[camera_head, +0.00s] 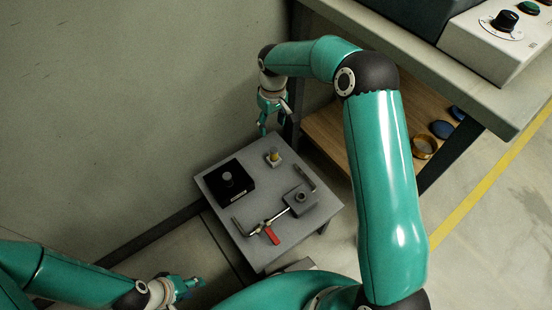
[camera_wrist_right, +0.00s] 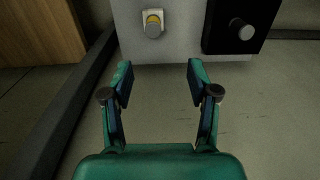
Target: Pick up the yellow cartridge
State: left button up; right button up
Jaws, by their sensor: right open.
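The yellow cartridge (camera_head: 274,152) stands on a light base at the far edge of a small grey table (camera_head: 213,182). In the right wrist view the cartridge (camera_wrist_right: 152,21) shows at the top, left of centre, with a grey cap in front of its yellow part. My right gripper (camera_head: 270,127) hangs behind the table's far edge, beyond the cartridge and apart from it. Its fingers (camera_wrist_right: 159,75) are open and empty in the right wrist view. My left gripper (camera_head: 193,283) is at the bottom left, away from the table; its finger gap is too small to judge.
A black box with a grey knob (camera_head: 231,183) stands left of the cartridge. A bench with a wooden shelf (camera_head: 330,129) stands at right, and a wall (camera_head: 120,110) at left.

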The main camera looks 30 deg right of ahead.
jog(key=b, duration=0.3)
send_near(274, 149)
notch_tip(274, 149, down, 6)
jog(key=shift+s+a+r, duration=0.1)
jog(key=shift+s, duration=0.05)
notch_tip(274, 149, down, 5)
jog(key=b, duration=0.2)
jog(key=shift+a+b, duration=0.1)
jog(key=shift+b, duration=0.25)
grip_shut()
